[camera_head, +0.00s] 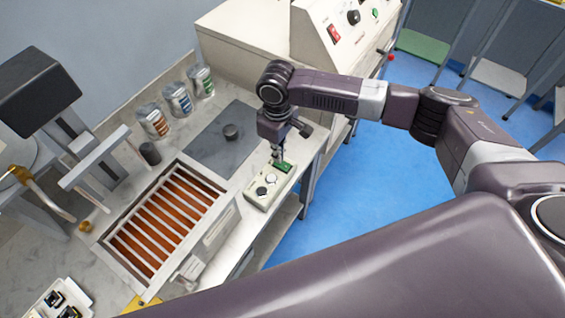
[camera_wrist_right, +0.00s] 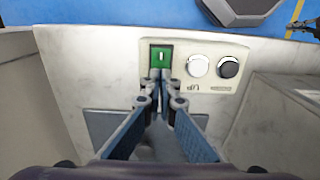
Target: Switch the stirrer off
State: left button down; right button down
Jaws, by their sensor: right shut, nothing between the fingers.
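The cream control box (camera_head: 257,196) sits at the bench's front edge, with two knobs and a green rocker switch (camera_head: 286,168). In the right wrist view the box (camera_wrist_right: 222,48) shows the green switch (camera_wrist_right: 161,53) with a white mark, a white knob (camera_wrist_right: 198,66) and a black knob (camera_wrist_right: 229,68). My right gripper (camera_head: 278,158) is shut and empty, pointing down at the switch. Its fingertips (camera_wrist_right: 161,76) overlap the lower edge of the switch in the wrist view. I cannot tell if they touch it. My left gripper is not in view.
A grated bath with orange contents (camera_head: 210,190) lies left of the box. Several labelled cans (camera_head: 179,99) stand behind, near a grey plate (camera_head: 205,140). A cream machine (camera_head: 312,42) with a red switch stands at the back.

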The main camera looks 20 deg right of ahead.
jog(key=shift+f, duration=0.7)
dwell(0.3)
notch_tip(320, 180, up, 7)
jog(key=p, duration=0.8)
jog(key=shift+r, duration=0.1)
dwell(0.4)
